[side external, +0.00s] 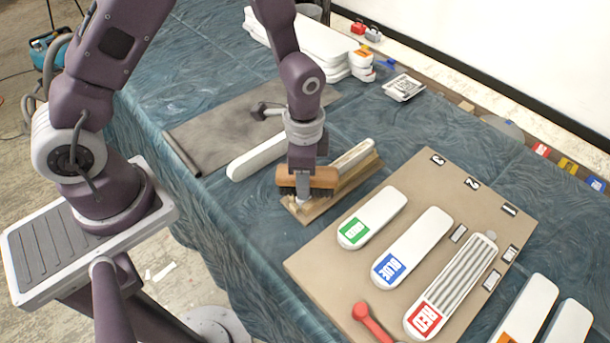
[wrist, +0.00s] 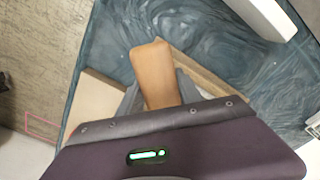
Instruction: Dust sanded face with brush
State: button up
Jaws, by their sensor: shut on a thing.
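My gripper (side external: 303,192) is shut on a brush (side external: 322,177) with an orange-brown wooden body and dark bristles. The brush also shows in the wrist view (wrist: 155,65), sticking out from between the fingers. It is over the near end of a wooden cradle (side external: 368,170). A white bar (side external: 352,155) lies in the cradle, its near part hidden by the brush and gripper. I cannot tell whether the bristles touch anything. The cradle's wooden edge (wrist: 203,75) shows right of the brush in the wrist view.
A tan board (side external: 430,185) holds white bars labelled green, blue and red. A red-handled tool (side external: 370,322) lies at its near edge. Another white bar (side external: 258,156) lies left of the cradle by a grey mat (side external: 205,138) with a hammer-like tool (side external: 262,110). White bars are stacked behind (side external: 318,42).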

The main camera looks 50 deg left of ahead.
aim_at(367, 143)
jog(key=shift+w, duration=9.85)
jog(key=shift+w+r, duration=0.15)
jog(key=shift+w, duration=0.1)
notch_tip(367, 143, up, 8)
